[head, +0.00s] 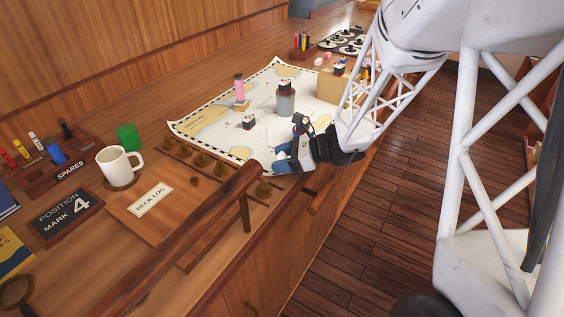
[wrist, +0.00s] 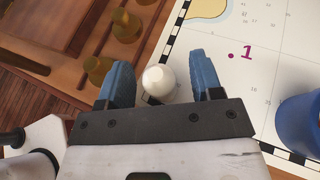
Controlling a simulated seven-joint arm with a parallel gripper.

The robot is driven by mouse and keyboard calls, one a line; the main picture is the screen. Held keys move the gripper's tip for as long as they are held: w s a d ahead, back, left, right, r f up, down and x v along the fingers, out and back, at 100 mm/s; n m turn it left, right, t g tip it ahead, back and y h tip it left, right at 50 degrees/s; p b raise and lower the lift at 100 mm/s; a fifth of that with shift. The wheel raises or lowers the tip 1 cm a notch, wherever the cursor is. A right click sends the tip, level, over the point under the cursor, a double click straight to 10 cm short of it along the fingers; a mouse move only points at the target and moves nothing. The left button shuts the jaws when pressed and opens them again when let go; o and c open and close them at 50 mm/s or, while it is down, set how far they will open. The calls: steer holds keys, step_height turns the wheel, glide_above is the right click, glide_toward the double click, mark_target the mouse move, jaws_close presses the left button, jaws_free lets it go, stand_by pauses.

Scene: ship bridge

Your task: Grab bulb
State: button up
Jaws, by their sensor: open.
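A round white bulb (wrist: 159,80) shows in the wrist view, between the two blue fingers of my gripper (wrist: 162,82) and nearer the left finger. A gap shows between the bulb and the right finger; whether the left finger touches it I cannot tell. The bulb is over the edge of the chart (wrist: 255,62). In the head view my gripper (head: 291,160) is low at the chart's near edge, fingers apart, and the bulb is not clearly visible there.
Brass knobs (wrist: 98,68) stand in a wooden rack left of the fingers. A blue cylinder (wrist: 300,122) is close on the right.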

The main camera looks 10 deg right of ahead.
steer(key=shift+x, duration=0.85)
steer(key=c, duration=1)
steer(key=shift+r, duration=0.15)
steer(key=shift+r, duration=0.85)
steer(key=shift+s+r, duration=0.25)
steer(key=shift+r, duration=0.6)
steer(key=s, duration=0.5)
steer(key=s+d+r, duration=0.1)
steer(key=s, duration=0.9)
steer(key=shift+s+d+r, duration=0.15)
steer(key=shift+s, duration=0.1)
